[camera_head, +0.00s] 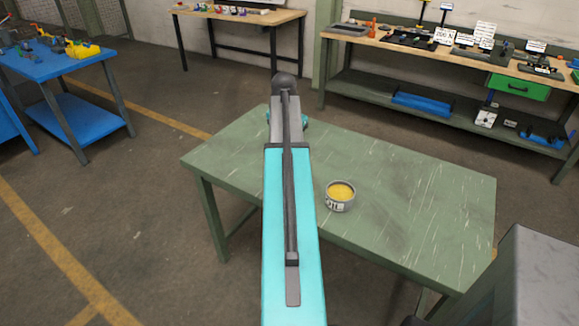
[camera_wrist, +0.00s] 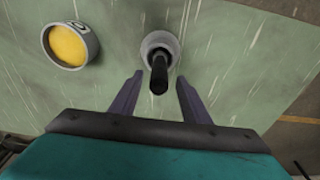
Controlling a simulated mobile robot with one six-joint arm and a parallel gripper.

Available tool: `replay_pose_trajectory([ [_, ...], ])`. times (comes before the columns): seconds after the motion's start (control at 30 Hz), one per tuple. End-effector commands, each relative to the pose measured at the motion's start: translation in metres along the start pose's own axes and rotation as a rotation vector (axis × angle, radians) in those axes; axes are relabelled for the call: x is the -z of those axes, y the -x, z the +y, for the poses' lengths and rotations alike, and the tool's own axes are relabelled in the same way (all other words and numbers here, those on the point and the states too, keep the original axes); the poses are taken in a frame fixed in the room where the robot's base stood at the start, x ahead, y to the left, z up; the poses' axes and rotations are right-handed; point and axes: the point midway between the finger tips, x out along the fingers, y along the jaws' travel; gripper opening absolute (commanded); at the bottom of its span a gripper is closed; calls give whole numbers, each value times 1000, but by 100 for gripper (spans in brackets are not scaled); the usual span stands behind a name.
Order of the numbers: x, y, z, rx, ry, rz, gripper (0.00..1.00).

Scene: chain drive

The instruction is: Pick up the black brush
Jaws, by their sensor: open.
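The black brush (camera_wrist: 159,76) shows in the wrist view as a dark handle standing up from a round grey base or holder (camera_wrist: 160,45) on the green table. I cannot tell whether the grey round part belongs to the brush. My gripper (camera_wrist: 158,82) is open, its two fingers on either side of the black handle's near end, with a gap on both sides. In the head view my own arm reaches over the green table (camera_head: 420,205) and hides the brush and the gripper's fingers.
A grey tin of yellow grease (camera_head: 340,194) stands on the green table, left of the brush in the wrist view (camera_wrist: 70,45). The table's right part is clear. A blue table (camera_head: 60,62) and a workbench with tools (camera_head: 460,60) stand farther back.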

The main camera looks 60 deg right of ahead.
Motion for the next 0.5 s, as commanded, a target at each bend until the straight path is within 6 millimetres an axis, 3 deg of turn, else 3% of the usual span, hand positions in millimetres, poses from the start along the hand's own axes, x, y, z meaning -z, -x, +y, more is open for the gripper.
replay_pose_trajectory([
  [0.5,-3,-42,2,0,0,-1,43],
])
